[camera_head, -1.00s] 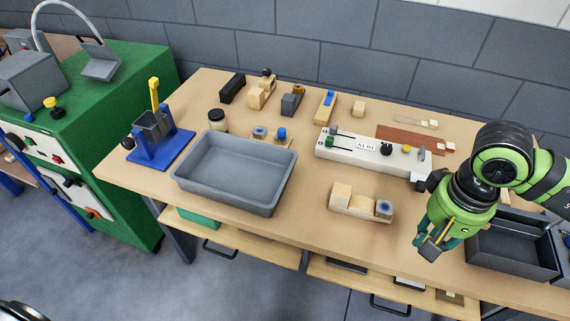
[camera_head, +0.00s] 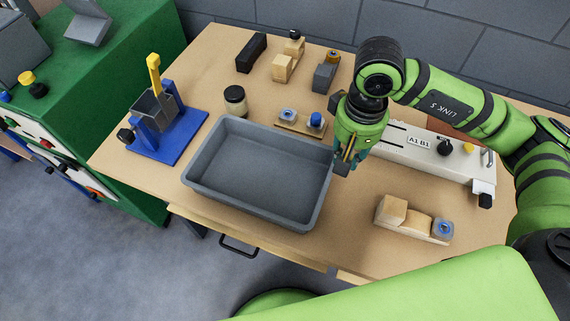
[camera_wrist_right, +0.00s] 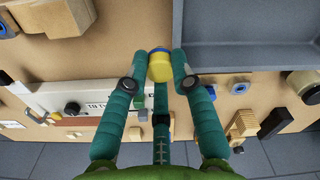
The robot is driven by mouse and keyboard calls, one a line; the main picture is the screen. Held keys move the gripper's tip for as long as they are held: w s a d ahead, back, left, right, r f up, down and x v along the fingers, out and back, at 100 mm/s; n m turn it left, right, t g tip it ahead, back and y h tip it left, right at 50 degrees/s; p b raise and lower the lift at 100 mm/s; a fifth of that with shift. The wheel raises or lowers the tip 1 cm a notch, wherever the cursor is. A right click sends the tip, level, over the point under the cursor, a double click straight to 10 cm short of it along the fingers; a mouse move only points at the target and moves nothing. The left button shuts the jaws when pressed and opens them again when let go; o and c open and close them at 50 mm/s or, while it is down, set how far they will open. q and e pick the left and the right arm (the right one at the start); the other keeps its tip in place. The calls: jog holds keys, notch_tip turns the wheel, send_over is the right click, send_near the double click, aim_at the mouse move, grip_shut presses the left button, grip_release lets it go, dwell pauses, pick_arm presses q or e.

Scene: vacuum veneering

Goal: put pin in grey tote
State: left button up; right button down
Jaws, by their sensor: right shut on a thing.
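The empty grey tote (camera_head: 258,172) sits on the bench. Its edge also shows at the upper right of the right wrist view (camera_wrist_right: 245,57). My right gripper (camera_head: 345,164) is at the right rim of the tote, pointing down. In the right wrist view the gripper (camera_wrist_right: 160,66) is shut on the pin (camera_wrist_right: 159,68), a yellow piece with a blue end, held just beside the tote's edge. In the head view only a thin yellow part of the pin (camera_head: 349,149) shows between the fingers. My left gripper is not in view.
A blue stand (camera_head: 160,130) and a dark-lidded jar (camera_head: 235,100) stand left of and behind the tote. A small board with blue parts (camera_head: 301,122) lies behind it. A white labelled fixture (camera_head: 425,150) and a wooden block piece (camera_head: 412,220) are to the right.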

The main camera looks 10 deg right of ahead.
jog(key=w+a+f+p, duration=0.1)
jog(key=w+a, duration=0.1)
jog(key=w+a+f+p, duration=0.1)
jog(key=w+a+f, duration=0.1)
jog(key=w+a+f+p, duration=0.1)
jog(key=w+a+f, duration=0.1)
jog(key=a, duration=0.1)
jog(key=shift+w+a+f, duration=0.1)
jog(key=shift+f, duration=0.1)
notch_tip(320, 180, down, 4)
jog(key=shift+r+p, duration=0.15)
jog(key=shift+p, duration=0.95)
jog(key=shift+f, duration=0.25)
jog(key=shift+w, duration=0.1)
jog(key=shift+f+b, duration=0.2)
jog(key=shift+b, duration=0.1)
jog(key=c, duration=1)
grip_release()
jog(key=shift+c, duration=0.2)
